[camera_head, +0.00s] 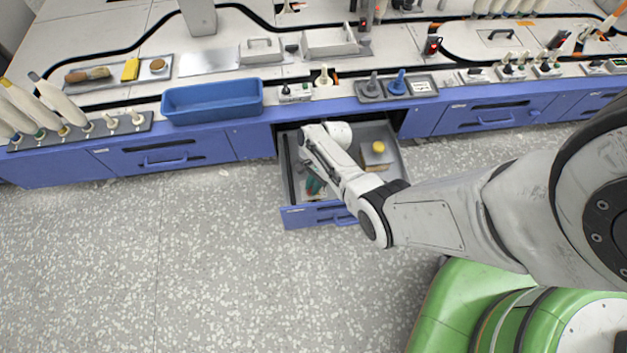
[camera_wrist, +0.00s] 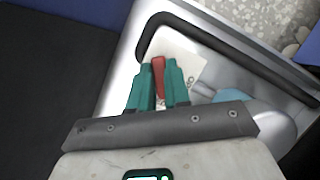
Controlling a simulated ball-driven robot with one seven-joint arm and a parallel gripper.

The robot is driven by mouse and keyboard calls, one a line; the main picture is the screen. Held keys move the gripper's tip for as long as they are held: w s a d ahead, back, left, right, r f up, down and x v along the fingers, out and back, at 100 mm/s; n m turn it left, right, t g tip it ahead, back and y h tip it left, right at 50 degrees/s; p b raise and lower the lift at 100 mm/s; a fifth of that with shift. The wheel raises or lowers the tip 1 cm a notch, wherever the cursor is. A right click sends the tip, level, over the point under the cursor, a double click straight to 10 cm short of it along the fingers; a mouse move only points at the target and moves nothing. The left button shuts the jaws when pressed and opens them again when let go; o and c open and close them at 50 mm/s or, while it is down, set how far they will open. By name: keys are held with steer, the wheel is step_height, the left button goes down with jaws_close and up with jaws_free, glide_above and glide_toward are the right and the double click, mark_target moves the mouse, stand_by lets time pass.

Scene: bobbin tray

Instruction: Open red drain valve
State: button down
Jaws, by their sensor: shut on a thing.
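A red piece (camera_wrist: 159,77), seemingly the red drain valve's handle, shows between my gripper's teal fingers (camera_wrist: 159,82) in the wrist view. The fingers are closed on its sides, and only its upper part shows. A pale card with dark print lies behind the fingers, beside a bent black bar. In the head view my gripper (camera_head: 315,186) reaches down into the open drawer (camera_head: 297,217), near its left side. The red piece cannot be made out there, since my arm and gripper cover that area.
The open drawer also holds a grey box with a yellow round top (camera_head: 378,147). A blue bin (camera_head: 212,101) stands on the counter edge above, left of the drawer. A rack of pale bobbins (camera_head: 80,137) is at far left. The speckled floor in front is clear.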

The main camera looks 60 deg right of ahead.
steer(key=n+g+b, duration=0.1)
steer(key=n+g, duration=0.1)
steer(key=n, duration=0.3)
steer(key=shift+f+n, duration=0.1)
steer(key=shift+n, duration=0.2)
steer(key=n+g, duration=0.1)
steer(key=n, duration=0.1)
steer(key=n+g, duration=0.1)
steer(key=n, duration=0.2)
steer(key=shift+h+b, duration=0.35)
steer(key=shift+h, duration=0.05)
steer(key=c, duration=1.1)
jaws_free()
steer(key=shift+r, duration=0.2)
steer(key=p+v, duration=0.5)
steer(key=v, duration=0.5)
steer(key=shift+w+r, duration=0.1)
steer(key=shift+r, duration=0.15)
